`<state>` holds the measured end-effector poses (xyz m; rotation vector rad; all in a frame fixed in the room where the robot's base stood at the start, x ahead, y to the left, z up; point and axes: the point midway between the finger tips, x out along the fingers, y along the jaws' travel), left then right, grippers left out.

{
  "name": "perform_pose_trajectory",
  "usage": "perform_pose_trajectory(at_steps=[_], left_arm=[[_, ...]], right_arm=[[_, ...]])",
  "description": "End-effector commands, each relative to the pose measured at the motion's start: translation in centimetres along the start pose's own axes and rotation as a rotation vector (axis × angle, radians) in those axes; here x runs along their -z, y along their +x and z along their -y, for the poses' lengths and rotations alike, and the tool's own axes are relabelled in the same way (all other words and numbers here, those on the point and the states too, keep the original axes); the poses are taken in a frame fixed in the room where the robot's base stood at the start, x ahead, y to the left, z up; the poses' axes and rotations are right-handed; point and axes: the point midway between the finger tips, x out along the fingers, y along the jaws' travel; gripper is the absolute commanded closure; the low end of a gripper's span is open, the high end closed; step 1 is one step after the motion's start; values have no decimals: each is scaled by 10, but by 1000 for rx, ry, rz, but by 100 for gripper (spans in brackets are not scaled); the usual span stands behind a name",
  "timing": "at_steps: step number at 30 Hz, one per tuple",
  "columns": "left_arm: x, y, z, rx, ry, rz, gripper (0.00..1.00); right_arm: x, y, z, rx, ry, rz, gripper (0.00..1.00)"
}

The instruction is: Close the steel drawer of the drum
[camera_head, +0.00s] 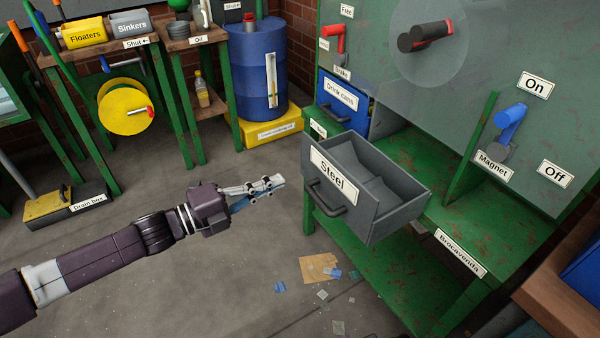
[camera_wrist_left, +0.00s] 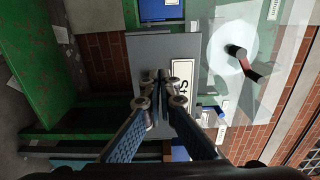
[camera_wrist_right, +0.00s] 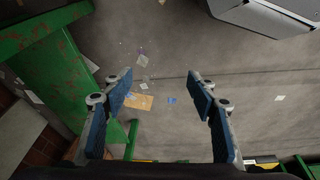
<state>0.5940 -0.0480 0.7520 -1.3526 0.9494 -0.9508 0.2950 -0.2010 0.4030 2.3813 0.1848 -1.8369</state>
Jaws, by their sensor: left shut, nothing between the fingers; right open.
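The grey steel drawer (camera_head: 390,205), labelled "Steel", sticks out of the green drum machine in the head view. Its front carries a dark handle (camera_head: 325,200). My left gripper (camera_head: 280,182) is shut and empty, just left of the drawer front and apart from it in the head view. In the left wrist view the drawer front (camera_wrist_left: 142,60) lies straight ahead of the left fingertips (camera_wrist_left: 160,78), which hide part of its label. My right gripper (camera_wrist_right: 161,82) is open and empty over the floor in the right wrist view; it does not show in the head view.
A blue "Drink cans" drawer (camera_head: 343,100) sits behind the steel drawer. The green machine frame (camera_head: 430,285) is below and right of it. A blue barrel (camera_head: 258,70) stands on a yellow base at the back. The floor left of the drawer is mostly clear, with small scraps (camera_head: 318,267).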

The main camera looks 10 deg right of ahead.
Motion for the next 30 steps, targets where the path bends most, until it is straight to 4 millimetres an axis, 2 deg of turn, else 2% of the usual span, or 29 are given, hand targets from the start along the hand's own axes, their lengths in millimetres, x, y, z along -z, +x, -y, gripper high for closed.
perform_pose_trajectory(at_steps=[1,6,12,30], left_arm=[[1,13,0,1,0,-2,100],[0,46,-1,0,0,-1,100],[0,68,-1,-1,0,0,100],[0,78,-1,0,-1,1,100]], right_arm=[[1,-3,0,-1,0,-4,47],[5,-15,-1,-2,1,-10,47],[8,-26,-2,-3,2,-15,47],[8,-29,-2,-4,3,-15,47]])
